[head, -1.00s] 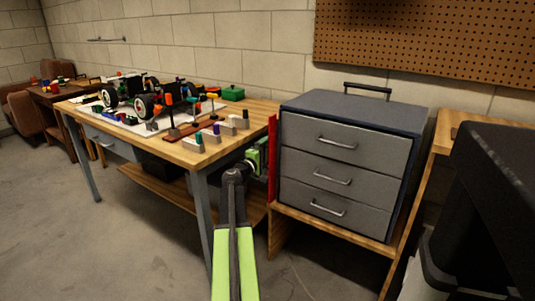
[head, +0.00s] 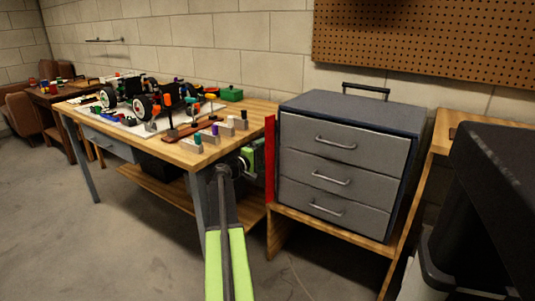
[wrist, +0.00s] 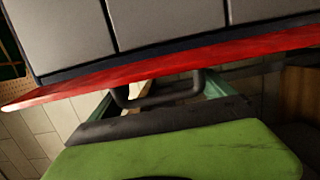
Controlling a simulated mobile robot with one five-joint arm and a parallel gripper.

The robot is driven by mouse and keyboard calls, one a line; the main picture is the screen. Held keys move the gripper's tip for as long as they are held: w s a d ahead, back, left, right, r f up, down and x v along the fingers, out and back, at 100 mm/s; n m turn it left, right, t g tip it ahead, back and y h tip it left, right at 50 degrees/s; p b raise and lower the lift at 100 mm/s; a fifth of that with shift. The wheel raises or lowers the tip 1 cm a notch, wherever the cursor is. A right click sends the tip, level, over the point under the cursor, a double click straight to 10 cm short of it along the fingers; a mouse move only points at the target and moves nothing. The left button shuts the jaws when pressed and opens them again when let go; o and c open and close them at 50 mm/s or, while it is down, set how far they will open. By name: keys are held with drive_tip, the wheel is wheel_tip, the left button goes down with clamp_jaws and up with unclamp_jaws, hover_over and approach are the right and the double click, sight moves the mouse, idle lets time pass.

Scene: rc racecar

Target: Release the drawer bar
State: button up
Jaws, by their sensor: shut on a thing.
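The drawer bar (head: 270,160) is a red upright strip at the left front edge of the grey three-drawer cabinet (head: 350,115). In the wrist view the red bar (wrist: 190,65) runs across the drawer fronts. A dark U-shaped handle (wrist: 158,100) stands out from it. My gripper (head: 253,158) is just left of the bar in the head view. In the wrist view its green fingers (wrist: 160,92) are shut on the handle, one on each side. The inner contact with the handle is partly hidden by my green gripper body.
The wooden workbench (head: 255,112) with the RC car (head: 135,95) and small parts stands left of the cabinet. The cabinet sits on a low wooden stand (head: 330,232). A black object (head: 495,190) blocks the right foreground. Bare floor lies at front left.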

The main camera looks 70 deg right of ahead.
drive_tip(key=o, duration=1.1)
drive_tip(key=shift+c, duration=0.2)
drive_tip(key=n+t, duration=0.1)
drive_tip(key=a+t+h, duration=0.1)
drive_tip(key=shift+s+n+t, duration=0.2)
drive_tip(key=shift+n+t, duration=0.1)
drive_tip(key=shift+n, duration=0.1)
drive_tip(key=shift+w+a+n+t, duration=0.15)
drive_tip(key=shift+a+n+t, duration=0.15)
drive_tip(key=shift+n+t, duration=0.3)
drive_tip(key=v, duration=1.6)
drive_tip(key=shift+w+a+p, duration=0.25)
drive_tip(key=shift+w+p, duration=0.05)
drive_tip(key=shift+w, duration=0.2)
